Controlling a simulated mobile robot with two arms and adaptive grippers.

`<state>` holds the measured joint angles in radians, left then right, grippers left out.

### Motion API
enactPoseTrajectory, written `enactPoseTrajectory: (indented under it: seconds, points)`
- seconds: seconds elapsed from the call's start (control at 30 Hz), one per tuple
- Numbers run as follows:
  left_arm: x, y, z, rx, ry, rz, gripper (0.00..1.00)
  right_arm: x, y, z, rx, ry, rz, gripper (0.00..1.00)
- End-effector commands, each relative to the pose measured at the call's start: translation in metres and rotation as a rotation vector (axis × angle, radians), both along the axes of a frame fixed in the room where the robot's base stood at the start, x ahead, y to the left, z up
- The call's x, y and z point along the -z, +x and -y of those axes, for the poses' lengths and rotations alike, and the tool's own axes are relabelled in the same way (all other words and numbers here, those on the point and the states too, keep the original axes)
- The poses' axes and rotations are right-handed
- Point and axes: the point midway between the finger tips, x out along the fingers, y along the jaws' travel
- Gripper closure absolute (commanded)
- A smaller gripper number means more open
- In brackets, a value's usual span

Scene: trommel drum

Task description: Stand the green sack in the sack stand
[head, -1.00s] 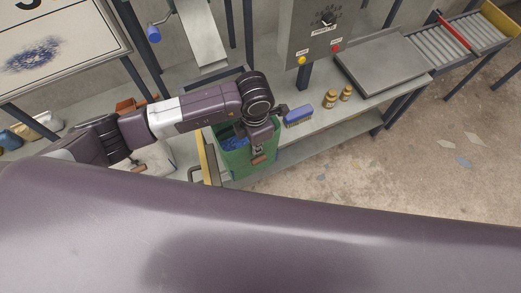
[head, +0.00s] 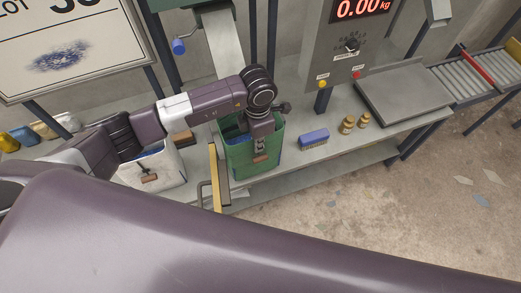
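The green sack (head: 238,158) stands upright at the bench's front edge in the head view, with a brown tab on its front side. My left gripper (head: 260,152) points down at the sack's front wall and appears shut on it, near the tab. The fingertips are small and partly lost against the sack. The sack's inside is mostly hidden by my wrist. A yellow bar (head: 214,178) with a bent metal handle is just left of the sack. I cannot tell whether it belongs to the sack stand. My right gripper is not in view.
A white sack (head: 160,170) stands at left, partly behind my arm. A scale plate (head: 403,93) and rollers (head: 470,77) lie farther right. The floor at right is open.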

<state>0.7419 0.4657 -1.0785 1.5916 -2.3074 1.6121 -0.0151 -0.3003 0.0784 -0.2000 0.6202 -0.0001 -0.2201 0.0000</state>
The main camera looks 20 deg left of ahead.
Motion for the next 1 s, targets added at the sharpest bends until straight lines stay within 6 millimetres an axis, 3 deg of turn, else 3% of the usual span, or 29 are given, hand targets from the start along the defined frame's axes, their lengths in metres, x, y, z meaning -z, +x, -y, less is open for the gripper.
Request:
enactPoseTrajectory:
  seconds: [0.53, 1.0]
  points:
    - [0.0, 0.038, -0.026, -0.002, -0.001, 0.005, 1.0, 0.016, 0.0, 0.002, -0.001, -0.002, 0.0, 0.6]
    - [0.003, 0.066, -0.052, -0.002, 0.0, 0.006, 1.0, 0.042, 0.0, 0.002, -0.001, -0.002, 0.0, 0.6]
